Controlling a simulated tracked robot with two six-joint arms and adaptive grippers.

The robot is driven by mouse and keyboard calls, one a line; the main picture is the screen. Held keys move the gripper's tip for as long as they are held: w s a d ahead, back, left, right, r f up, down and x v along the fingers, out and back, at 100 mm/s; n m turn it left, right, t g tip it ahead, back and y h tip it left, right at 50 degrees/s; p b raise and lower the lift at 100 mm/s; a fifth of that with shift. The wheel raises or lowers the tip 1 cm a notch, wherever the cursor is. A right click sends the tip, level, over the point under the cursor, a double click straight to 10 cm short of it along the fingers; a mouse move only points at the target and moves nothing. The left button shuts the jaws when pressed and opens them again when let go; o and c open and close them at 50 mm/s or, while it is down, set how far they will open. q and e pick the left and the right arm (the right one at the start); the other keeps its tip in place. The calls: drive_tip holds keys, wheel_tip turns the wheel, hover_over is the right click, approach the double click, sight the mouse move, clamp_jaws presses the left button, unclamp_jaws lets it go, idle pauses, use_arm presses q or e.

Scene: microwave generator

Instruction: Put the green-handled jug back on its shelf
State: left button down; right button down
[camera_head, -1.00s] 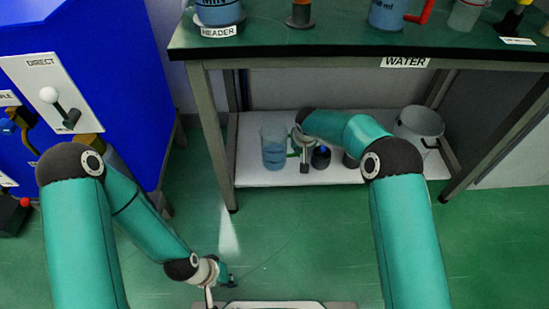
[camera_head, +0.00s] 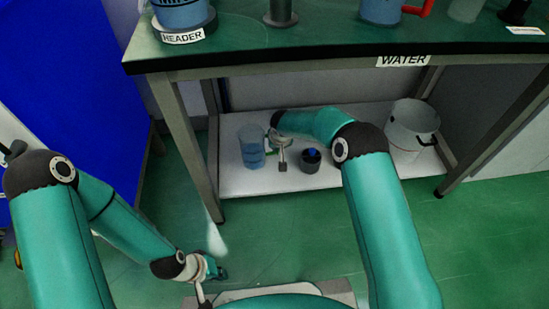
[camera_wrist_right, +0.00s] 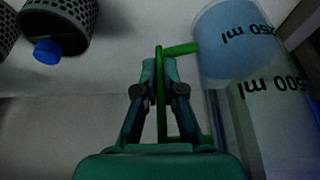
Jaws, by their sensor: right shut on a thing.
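The jug (camera_head: 251,154) is clear with blue liquid in it and stands upright at the left of the white lower shelf under the bench. I cannot tell whether its base touches the shelf. In the right wrist view its body (camera_wrist_right: 235,45) fills the right side, with ml marks. My right gripper (camera_head: 279,146) is beside it, and in the wrist view the fingers (camera_wrist_right: 160,85) are shut on the green handle (camera_wrist_right: 180,49). My left gripper (camera_head: 206,278) is low over the floor at the front, away from the jug; its fingers are too small to read.
A dark pot with a blue cap (camera_head: 310,160) stands right of my right gripper. A white bucket (camera_head: 411,130) is at the shelf's right end. The bench top (camera_head: 330,45) overhangs the shelf, with legs (camera_head: 190,150) at the sides. A blue cabinet (camera_head: 80,60) stands left.

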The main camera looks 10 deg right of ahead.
wheel_tip(320, 180, down, 5)
drive_tip(key=shift+d+r+b, duration=0.1)
drive_tip(key=shift+d+b, duration=0.05)
drive_tip(key=shift+b, duration=0.9)
drive_tip(key=c, duration=1.3)
unclamp_jaws()
